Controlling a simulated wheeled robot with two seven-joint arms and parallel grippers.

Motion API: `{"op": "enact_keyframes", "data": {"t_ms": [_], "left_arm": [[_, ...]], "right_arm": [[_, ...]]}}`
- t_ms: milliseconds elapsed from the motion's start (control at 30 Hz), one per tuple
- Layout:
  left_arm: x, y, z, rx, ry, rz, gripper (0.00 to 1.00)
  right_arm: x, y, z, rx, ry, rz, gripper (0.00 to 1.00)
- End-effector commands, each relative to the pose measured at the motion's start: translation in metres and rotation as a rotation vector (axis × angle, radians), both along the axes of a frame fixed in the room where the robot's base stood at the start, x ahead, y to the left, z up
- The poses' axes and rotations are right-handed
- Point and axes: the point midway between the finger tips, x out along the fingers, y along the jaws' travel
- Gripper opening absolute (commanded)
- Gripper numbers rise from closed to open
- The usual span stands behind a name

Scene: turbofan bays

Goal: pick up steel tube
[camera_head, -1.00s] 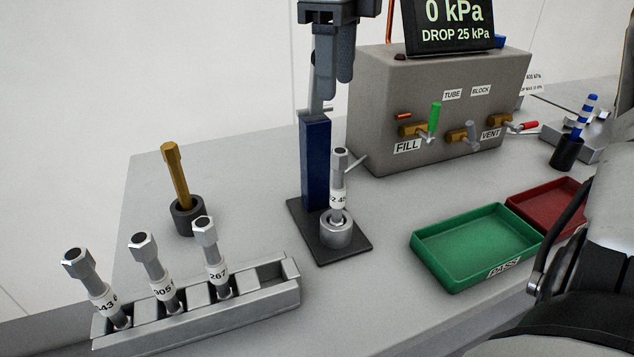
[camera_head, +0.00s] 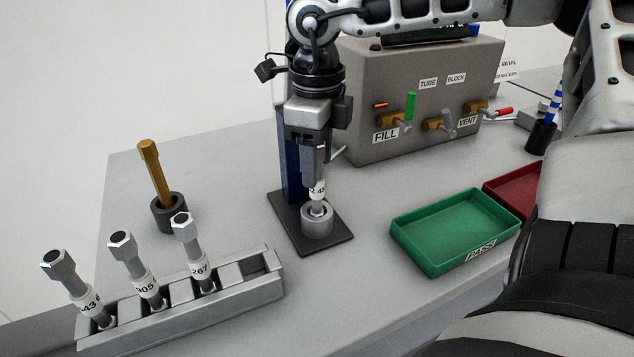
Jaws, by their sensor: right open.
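A steel tube (camera_head: 317,192) with a white label stands upright in the round metal socket (camera_head: 317,222) of a dark base plate. My right gripper (camera_head: 314,162) points down at the top of this tube, its open fingers hiding the tube's upper end. I cannot tell whether the fingers touch it. More steel tubes with hex heads and labels, at left (camera_head: 75,283), middle (camera_head: 135,268) and right (camera_head: 191,250), lean in a grey slotted rack (camera_head: 215,301). My left gripper is not in view.
A blue column (camera_head: 290,150) rises behind the socket. A brass tube (camera_head: 155,172) stands in a dark cup (camera_head: 169,213). A grey valve box (camera_head: 375,70) is at the back. A green PASS tray (camera_head: 455,235) and red tray (camera_head: 512,188) lie empty at right.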

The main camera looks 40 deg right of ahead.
Motion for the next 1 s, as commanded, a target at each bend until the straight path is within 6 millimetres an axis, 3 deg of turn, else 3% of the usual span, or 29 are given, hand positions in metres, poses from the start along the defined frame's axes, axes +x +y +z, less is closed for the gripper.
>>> {"op": "enact_keyframes", "data": {"t_ms": [233,267,400,433,767,1000], "left_arm": [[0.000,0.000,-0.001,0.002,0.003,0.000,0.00],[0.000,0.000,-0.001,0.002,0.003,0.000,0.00],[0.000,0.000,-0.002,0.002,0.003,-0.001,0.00],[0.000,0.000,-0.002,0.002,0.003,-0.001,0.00],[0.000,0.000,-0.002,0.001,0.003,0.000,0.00],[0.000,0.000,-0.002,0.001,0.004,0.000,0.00]], "right_arm": [[0.000,0.000,-0.003,0.000,-0.001,0.000,0.49],[0.000,0.000,-0.003,0.000,-0.001,0.000,0.44],[0.000,0.000,-0.002,0.000,-0.001,0.001,0.05],[0.000,0.000,-0.002,0.000,-0.001,0.001,0.00],[0.000,0.000,0.000,-0.001,-0.003,0.001,0.00],[0.001,0.000,0.021,-0.002,-0.005,0.002,0.00]]}}
